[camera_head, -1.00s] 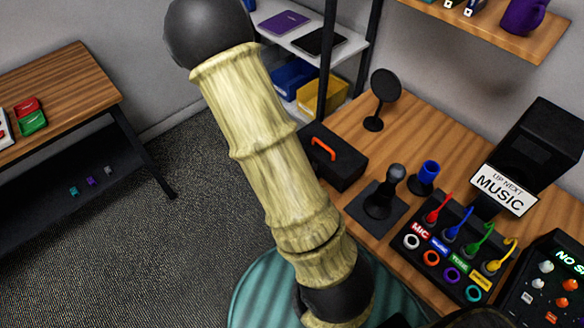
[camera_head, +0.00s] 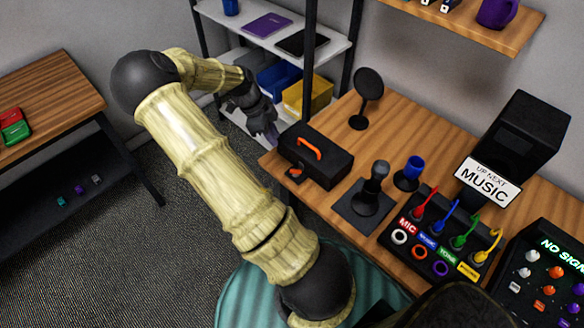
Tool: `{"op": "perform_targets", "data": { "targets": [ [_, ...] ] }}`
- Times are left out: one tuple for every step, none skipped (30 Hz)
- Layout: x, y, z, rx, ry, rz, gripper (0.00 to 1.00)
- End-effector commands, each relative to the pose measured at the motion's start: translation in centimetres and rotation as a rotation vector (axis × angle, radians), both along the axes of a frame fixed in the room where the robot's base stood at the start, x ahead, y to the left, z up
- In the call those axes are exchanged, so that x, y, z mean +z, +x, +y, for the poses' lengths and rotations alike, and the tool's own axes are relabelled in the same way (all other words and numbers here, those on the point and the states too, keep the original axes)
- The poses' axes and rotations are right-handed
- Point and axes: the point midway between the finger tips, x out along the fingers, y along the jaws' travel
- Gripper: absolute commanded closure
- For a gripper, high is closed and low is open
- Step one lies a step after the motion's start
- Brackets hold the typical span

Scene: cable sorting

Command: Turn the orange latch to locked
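A black case (camera_head: 325,168) with an orange handle (camera_head: 308,148) on its lid sits on the left end of the wooden desk. A small orange latch (camera_head: 295,173) shows low on the case's left front side. It is too small to tell which way it is turned. My gripper (camera_head: 271,134) is left of the case, apart from it, pointing downward beyond the desk's left edge. Its fingers are small and dark, and I cannot tell whether they are open or shut. I see nothing held in it.
Right of the case stand a black joystick (camera_head: 372,190), a blue cup (camera_head: 413,169) and a cable panel (camera_head: 435,240) with several coloured plugs. A round black stand (camera_head: 366,95) is behind the case. A shelf (camera_head: 270,28) with blue and yellow bins stands behind my gripper.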

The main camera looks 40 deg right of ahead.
Motion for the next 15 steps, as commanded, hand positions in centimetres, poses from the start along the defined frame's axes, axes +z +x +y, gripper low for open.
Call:
{"op": "perform_targets", "data": {
  "targets": [
    [-0.6,-0.3,-0.1,-0.002,0.002,0.003,0.80],
    [-0.9,-0.4,-0.2,0.000,0.001,0.004,0.80],
    [-1.5,-0.6,-0.4,-0.001,0.001,0.005,0.80],
    [-1.9,-0.7,-0.5,-0.001,0.001,0.005,0.80],
    [-2.4,-0.8,-0.6,0.000,0.000,0.004,0.80],
    [-3.1,-1.0,-0.8,-0.001,0.002,0.004,0.80],
    [-3.6,-1.2,-0.9,-0.001,0.001,0.005,0.80],
    [-4.1,-1.4,-1.1,0.000,0.001,0.005,0.80],
    [-4.7,-1.6,-1.2,0.001,0.001,0.005,0.80],
    [-5.2,-1.7,-1.4,0.001,0.001,0.004,0.80],
    [-5.7,-1.9,-1.5,0.000,0.002,0.004,0.80],
    [-6.3,-2.0,-1.7,0.001,0.001,0.005,0.80],
    [-6.8,-2.2,-1.8,0.001,0.001,0.005,0.80],
    [-7.3,-2.4,-2.0,0.002,0.001,0.005,0.80],
    [-8.0,-2.6,-2.2,0.000,0.002,0.004,0.80]
  ]
}}
